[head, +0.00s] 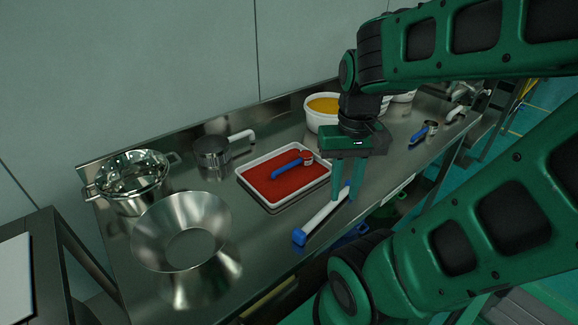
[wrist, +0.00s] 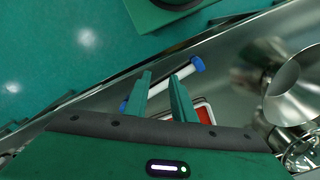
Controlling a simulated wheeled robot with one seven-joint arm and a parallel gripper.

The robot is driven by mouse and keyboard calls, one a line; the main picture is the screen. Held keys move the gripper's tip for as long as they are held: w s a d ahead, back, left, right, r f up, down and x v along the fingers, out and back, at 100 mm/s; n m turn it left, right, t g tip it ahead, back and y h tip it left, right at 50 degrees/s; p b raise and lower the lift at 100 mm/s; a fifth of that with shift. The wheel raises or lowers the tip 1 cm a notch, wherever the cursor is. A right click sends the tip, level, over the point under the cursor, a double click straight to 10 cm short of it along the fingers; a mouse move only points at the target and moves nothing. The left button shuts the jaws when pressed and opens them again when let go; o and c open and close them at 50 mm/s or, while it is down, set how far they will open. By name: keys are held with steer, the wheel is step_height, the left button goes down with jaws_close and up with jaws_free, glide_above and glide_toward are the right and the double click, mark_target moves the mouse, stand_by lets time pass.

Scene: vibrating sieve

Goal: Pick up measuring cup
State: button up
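A small measuring cup with a blue handle (head: 288,168) lies in a shallow white tray (head: 245,182) filled with red material; its cup end is toward the right. A similar blue-handled cup (head: 419,135) lies farther right on the counter. My gripper (head: 343,198) points down, to the right of the tray and apart from both cups. In the wrist view its two fingers (wrist: 160,75) are spread with a gap between them, and nothing appears held. A white bar with blue ends (head: 322,214) lies close by the fingertips; I cannot tell whether they touch it.
A metal funnel (head: 160,222), a shiny metal pot (head: 130,203) and a saucepan (head: 212,154) stand on the left of the steel counter (head: 255,240). A white tub with yellow contents (head: 316,117) stands behind my gripper. The wall closes off the back.

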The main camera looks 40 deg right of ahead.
steer(key=m+t, duration=0.2)
steer(key=m, duration=0.9)
glide_toward(282, 168)
steer(key=f, duration=0.3)
steer(key=shift+w+d, duration=0.2)
steer(key=shift+w, duration=0.05)
steer(key=shift+w+a+f, duration=0.1)
steer(key=shift+w+f, duration=0.1)
steer(key=shift+f, duration=1.25)
steer(key=shift+w+a+f, duration=0.1)
steer(key=shift+w+f, duration=0.1)
steer(key=shift+f, duration=1.3)
jaws_close()
